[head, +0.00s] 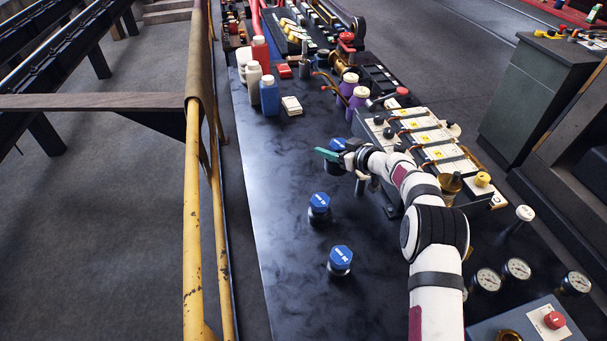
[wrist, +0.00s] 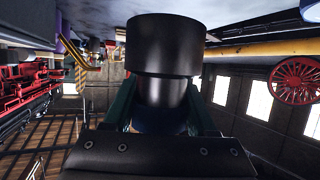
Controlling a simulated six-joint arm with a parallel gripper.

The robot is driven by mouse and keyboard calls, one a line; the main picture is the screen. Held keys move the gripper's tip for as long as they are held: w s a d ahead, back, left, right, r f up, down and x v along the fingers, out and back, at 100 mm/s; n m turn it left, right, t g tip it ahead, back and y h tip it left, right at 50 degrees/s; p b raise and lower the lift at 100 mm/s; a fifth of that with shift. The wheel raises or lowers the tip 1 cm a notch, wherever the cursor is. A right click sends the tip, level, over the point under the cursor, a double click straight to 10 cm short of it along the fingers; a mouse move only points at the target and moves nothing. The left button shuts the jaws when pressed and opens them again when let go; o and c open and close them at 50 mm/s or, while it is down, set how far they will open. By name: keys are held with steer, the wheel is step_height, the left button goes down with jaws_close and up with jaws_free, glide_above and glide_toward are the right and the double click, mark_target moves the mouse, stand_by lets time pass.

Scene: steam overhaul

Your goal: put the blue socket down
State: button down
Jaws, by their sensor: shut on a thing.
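My gripper (head: 332,154) is shut on a blue-capped socket (head: 338,143), over the dark bench at the left end of my arm. In the wrist view the socket's dark, stepped cylinder (wrist: 163,45) fills the middle between the green fingers, with a little blue low down. I cannot tell whether the held socket touches the bench. Two other blue-capped sockets, one nearer my gripper (head: 320,203) and one farther towards the front (head: 340,258), stand upright on the bench.
The black bench top (head: 275,185) is bare left of the sockets. A blue bottle (head: 269,97) and other bottles stand behind. A long block with yellow labels (head: 425,140) lies to the right. Gauges (head: 488,279) and a red-button box (head: 540,320) are at front right. A yellow rail (head: 193,220) runs left.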

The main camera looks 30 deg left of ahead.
steer(key=a+f, duration=0.1)
steer(key=a, duration=0.1)
steer(key=s+a+f, duration=0.1)
steer(key=a+f, duration=0.1)
steer(key=a, duration=0.1)
steer(key=a+f, duration=0.2)
steer(key=a, duration=0.1)
steer(key=shift+s+a, duration=0.15)
steer(key=shift+a+f, duration=0.25)
step_height(320, 180, down, 4)
steer(key=shift+r, duration=0.1)
steer(key=shift+c, duration=1)
jaws_free()
